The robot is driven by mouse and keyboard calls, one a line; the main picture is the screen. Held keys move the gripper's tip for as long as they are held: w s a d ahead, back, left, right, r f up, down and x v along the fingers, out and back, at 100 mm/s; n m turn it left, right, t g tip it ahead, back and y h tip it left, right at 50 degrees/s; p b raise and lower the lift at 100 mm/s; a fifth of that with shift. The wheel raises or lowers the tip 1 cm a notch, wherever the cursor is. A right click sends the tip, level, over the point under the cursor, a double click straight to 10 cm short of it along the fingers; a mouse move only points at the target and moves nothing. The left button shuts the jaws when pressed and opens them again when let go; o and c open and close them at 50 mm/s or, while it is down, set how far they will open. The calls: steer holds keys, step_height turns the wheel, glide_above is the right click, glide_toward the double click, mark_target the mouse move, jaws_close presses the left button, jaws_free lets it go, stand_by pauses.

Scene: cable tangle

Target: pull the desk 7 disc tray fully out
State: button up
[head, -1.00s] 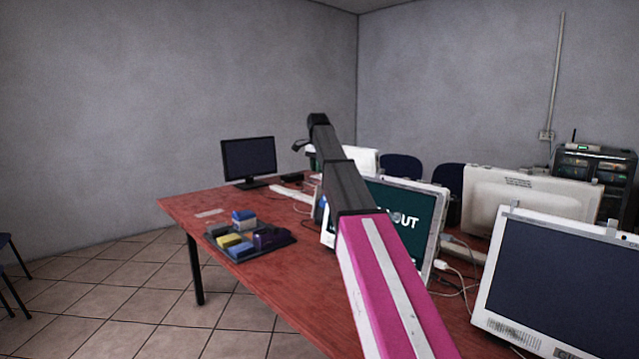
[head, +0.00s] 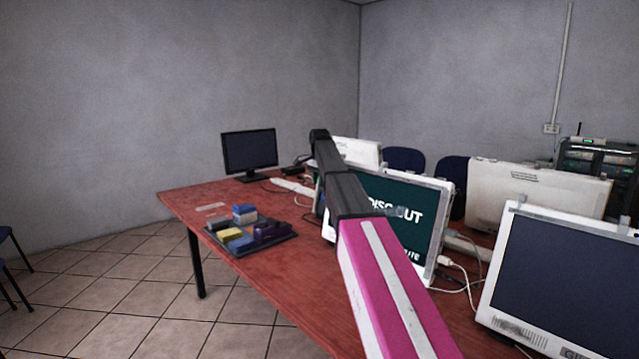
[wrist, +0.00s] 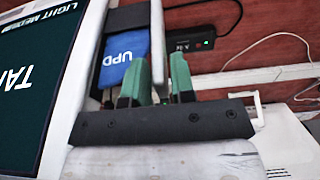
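My gripper (head: 319,134) reaches over the red desk in the head view, its tip small and dark beyond the "DISC OUT" monitor (head: 412,222). In the wrist view its two green fingers (wrist: 159,80) stand apart beside a pale casing, with a pale upright strip showing between them. I cannot tell whether they touch that strip. A blue label (wrist: 124,64) reading "UPD" sits in a dark recess just left of the fingers. A screen with white lettering (wrist: 35,70) is farther left. I cannot make out a disc tray or a desk number for certain.
A dark tray with coloured blocks (head: 245,232) lies at the desk's left edge. A black monitor (head: 249,150) stands at the far end. A white monitor (head: 560,270) is close at right. Cables and a black power box (wrist: 190,42) lie beyond the fingers.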

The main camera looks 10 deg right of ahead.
steer(key=shift+f, duration=0.1)
jaws_close()
steer(key=w+a, duration=0.3)
steer(key=w, duration=0.2)
steer(key=shift+a, duration=0.3)
steer(key=shift+w, duration=0.1)
jaws_free()
